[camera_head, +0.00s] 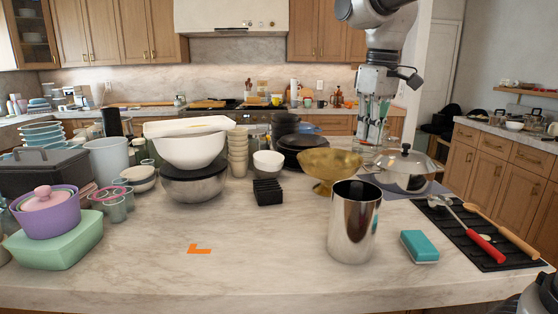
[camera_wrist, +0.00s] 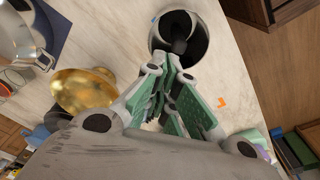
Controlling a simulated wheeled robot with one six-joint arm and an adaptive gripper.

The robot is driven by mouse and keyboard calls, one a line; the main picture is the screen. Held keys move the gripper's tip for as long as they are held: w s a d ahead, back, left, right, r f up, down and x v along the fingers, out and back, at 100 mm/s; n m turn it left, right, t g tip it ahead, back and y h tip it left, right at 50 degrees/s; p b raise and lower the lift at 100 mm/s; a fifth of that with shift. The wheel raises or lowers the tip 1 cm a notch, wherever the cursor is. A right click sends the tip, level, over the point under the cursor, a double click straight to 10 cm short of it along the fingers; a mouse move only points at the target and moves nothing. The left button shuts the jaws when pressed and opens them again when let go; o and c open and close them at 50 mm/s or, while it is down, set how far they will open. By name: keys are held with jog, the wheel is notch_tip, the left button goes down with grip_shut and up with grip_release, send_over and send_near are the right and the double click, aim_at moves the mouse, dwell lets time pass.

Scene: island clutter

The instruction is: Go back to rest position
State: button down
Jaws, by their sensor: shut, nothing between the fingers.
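My gripper (camera_head: 371,138) hangs from the arm over the back right of the marble island (camera_head: 260,265), above and behind the gold bowl (camera_head: 330,168). Its green-padded fingers point down and look clear of the worktop. In the wrist view my gripper (camera_wrist: 170,65) shows its fingers running together at the tips, with nothing held between them. The tips appear just below the tall steel pitcher (camera_wrist: 196,38) in that picture, and the gold bowl (camera_wrist: 84,90) lies to their left. The pitcher (camera_head: 353,230) stands upright nearer the front with something dark inside.
A domed steel lid (camera_head: 404,163) is close right of my gripper. Black pans (camera_head: 303,150) and stacked bowls (camera_head: 190,150) crowd the back and left. A teal sponge (camera_head: 419,245) and utensils on a black mat (camera_head: 470,240) lie right. The front middle is clear around an orange mark (camera_head: 200,250).

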jog(key=s+d+f+m+t, duration=0.1)
jog(key=s+d+f+m, duration=0.2)
jog(key=s+d+f, duration=0.2)
jog(key=s+d+f+m+t, duration=0.2)
jog(key=s+d+f+m, duration=0.2)
jog(key=s+d, duration=0.5)
jog(key=s+f, duration=0.1)
jog(key=s, duration=0.4)
jog(key=shift+s+d+f, duration=0.2)
jog(key=shift+d+f, duration=0.05)
jog(key=shift+f, duration=0.05)
